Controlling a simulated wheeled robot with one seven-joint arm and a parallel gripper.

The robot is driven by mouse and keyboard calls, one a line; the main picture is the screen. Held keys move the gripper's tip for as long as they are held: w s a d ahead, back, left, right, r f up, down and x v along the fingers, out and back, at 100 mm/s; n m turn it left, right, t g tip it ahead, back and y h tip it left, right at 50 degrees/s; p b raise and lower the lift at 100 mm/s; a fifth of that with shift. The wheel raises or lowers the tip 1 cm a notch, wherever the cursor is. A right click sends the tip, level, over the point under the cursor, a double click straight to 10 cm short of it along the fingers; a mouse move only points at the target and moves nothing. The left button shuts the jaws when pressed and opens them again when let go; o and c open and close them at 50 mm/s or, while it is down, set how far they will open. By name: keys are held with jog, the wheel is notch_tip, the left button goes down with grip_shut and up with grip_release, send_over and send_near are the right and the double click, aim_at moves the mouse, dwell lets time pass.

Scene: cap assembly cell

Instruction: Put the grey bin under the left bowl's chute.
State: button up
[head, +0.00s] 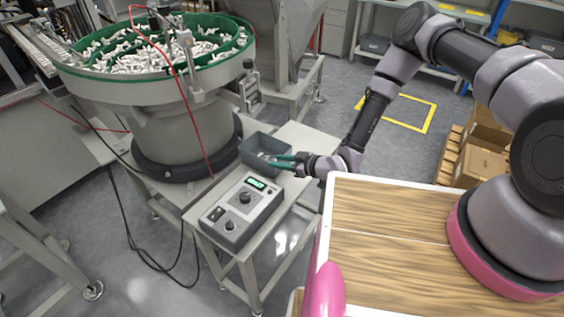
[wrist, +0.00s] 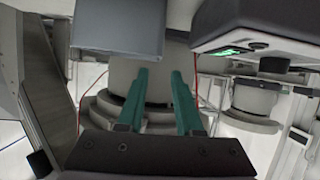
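The grey bin (head: 253,158) is an open box behind the control box, close to the foot of the bowl feeder. Its plain grey wall fills the upper middle of the wrist view (wrist: 117,30). The bowl (head: 110,88) has a green rim and holds many white parts. A grey fitting (head: 250,92) on the bowl's right side looks like its chute, above and behind the bin. My gripper (head: 277,160) has its teal fingers at the bin's right side. In the wrist view the fingers (wrist: 160,75) are apart with nothing between them. I cannot tell whether they touch the bin.
A control box (head: 240,212) with a green display stands on the stand in front of the bin; it also shows in the wrist view (wrist: 265,22). A bare strip of stand top (head: 310,138) lies right of the bin. A red cable hangs in front of the bowl.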

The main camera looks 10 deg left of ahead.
jog(key=w+d+r+m+h, duration=0.2)
jog(key=w+d+r+h, duration=0.2)
jog(key=w+d+r, duration=0.85)
jog(key=w+d+r+m+t+h, duration=0.1)
jog(key=w+d+r+m+h, duration=0.1)
jog(key=d+r, duration=0.6)
jog(key=w+d+r+m+t+h, duration=0.1)
jog(key=w+d+r+m+h, duration=0.2)
jog(key=r, duration=1)
jog(key=s+d+r+m+h, duration=0.1)
jog(key=s+d+r+m, duration=0.2)
jog(key=s+d+r, duration=0.4)
jog(key=s+d+r+m+h, duration=0.1)
jog(key=s+d+r+m, duration=0.1)
jog(key=s+d+r, duration=0.5)
jog(key=s+d+r+m, duration=0.1)
jog(key=s+r+m, duration=0.2)
jog(key=s, duration=0.4)
jog(key=s+d+r+m, duration=0.1)
jog(key=s+r+m, duration=0.2)
jog(key=s+r, duration=0.3)
jog(key=shift+s+r+g+y, duration=0.25)
jog(key=shift+s+g+y, duration=0.05)
jog(key=shift+s, duration=0.15)
